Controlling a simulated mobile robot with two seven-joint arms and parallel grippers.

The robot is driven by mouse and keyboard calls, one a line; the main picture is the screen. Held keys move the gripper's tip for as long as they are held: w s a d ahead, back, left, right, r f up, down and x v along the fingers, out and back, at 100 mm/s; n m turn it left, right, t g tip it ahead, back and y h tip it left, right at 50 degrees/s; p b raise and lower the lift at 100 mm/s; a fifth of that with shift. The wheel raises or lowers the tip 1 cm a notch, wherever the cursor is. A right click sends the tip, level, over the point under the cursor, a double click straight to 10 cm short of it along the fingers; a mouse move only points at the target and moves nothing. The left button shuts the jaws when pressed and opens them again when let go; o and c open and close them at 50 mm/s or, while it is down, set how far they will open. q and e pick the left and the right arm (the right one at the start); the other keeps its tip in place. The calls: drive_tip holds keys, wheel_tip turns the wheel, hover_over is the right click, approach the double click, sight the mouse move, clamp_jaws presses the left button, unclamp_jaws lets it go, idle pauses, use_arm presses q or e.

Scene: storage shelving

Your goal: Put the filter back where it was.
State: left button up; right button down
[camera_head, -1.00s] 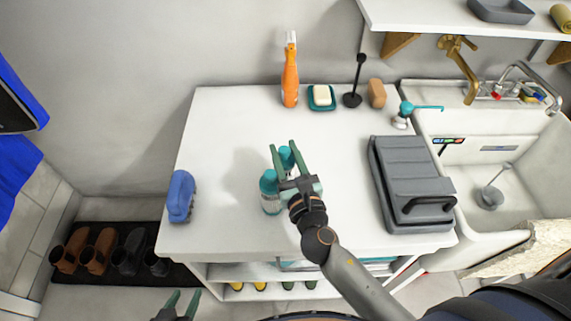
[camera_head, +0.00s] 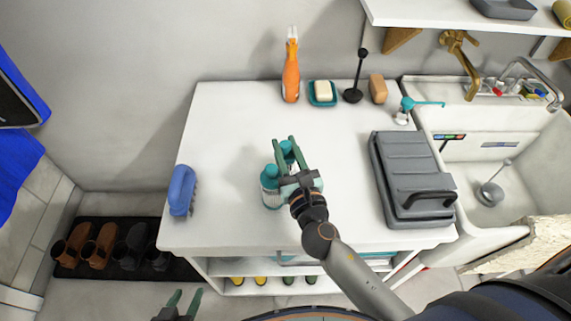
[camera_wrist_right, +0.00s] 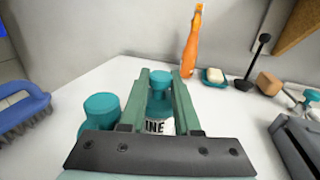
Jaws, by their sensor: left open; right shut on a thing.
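My right gripper (camera_head: 284,141) is over the front middle of the white counter. Its green fingers are shut on a teal-capped bottle (camera_wrist_right: 157,86), which stands between them with a partly hidden label ending in "INE". A second teal-capped bottle (camera_head: 271,186) stands just left of the gripper; it also shows in the right wrist view (camera_wrist_right: 101,108). I cannot tell whether the held bottle touches the counter. My left gripper (camera_head: 184,298) is open and empty, low in front of the counter's left end. I cannot make out anything that is clearly a filter.
The white counter (camera_head: 235,125) is clear behind the bottles. A blue brush (camera_head: 181,190) lies at its left end. An orange spray bottle (camera_head: 291,75), soap dish (camera_head: 322,94) and plunger (camera_head: 353,94) line the back. A grey case (camera_head: 405,165) stands right, before the sink (camera_head: 465,165).

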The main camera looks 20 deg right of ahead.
use_arm(q)
drive_tip(key=shift+w+r, duration=0.15)
drive_tip(key=shift+w, duration=0.2)
idle(0.6)
